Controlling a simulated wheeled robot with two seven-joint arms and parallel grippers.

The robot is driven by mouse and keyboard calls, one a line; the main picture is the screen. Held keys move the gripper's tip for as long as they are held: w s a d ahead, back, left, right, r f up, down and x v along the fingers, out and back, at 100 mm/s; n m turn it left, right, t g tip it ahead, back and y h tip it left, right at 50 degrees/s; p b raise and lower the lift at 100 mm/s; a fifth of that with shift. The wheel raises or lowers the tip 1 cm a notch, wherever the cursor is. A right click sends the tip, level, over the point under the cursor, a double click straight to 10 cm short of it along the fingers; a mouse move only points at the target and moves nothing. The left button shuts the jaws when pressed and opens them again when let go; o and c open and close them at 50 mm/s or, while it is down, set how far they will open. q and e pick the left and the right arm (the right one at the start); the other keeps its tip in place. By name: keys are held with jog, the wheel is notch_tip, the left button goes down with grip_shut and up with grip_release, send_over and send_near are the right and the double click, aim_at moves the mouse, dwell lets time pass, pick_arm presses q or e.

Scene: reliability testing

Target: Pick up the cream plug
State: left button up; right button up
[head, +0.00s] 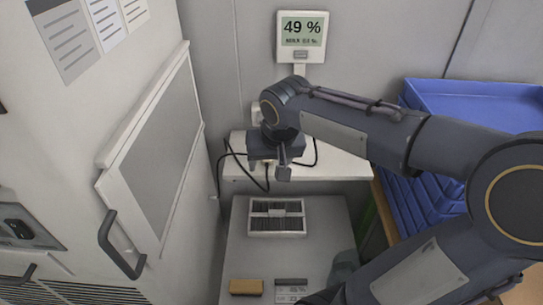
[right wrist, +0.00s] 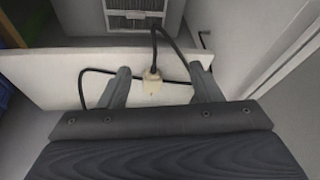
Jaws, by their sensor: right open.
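The cream plug (right wrist: 153,86) shows in the right wrist view, with a dark cable leaving its far end. It lies between the two spread fingers of my right gripper (right wrist: 160,70), with a gap on each side, nearer the left finger. In the head view my right gripper (head: 275,172) points down in front of the white shelf, open and empty. The plug is mostly hidden there behind the gripper. My left gripper is not in view.
A white shelf (head: 345,166) stands against the back wall, with dark cables hanging at its front. Below is a grey unit (head: 324,222) with a vent. A white door with a handle (head: 122,246) is at left; blue crates (head: 475,100) stand at right.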

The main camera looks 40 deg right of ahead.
jog(key=w+d+f, duration=0.2)
jog(key=w, duration=0.1)
jog(key=w+d+f+m+h, duration=0.1)
jog(key=w+d+f, duration=0.1)
jog(key=w+f, duration=0.1)
jog(key=w+d+f+m, duration=0.1)
jog(key=w+d+f, duration=0.1)
jog(key=w, duration=0.1)
jog(key=shift+w+d+f+h, duration=0.15)
jog(key=shift+d+f+h, duration=0.2)
jog(key=shift+h, duration=0.05)
jog(key=shift+c, duration=0.2)
jog(key=c, duration=1)
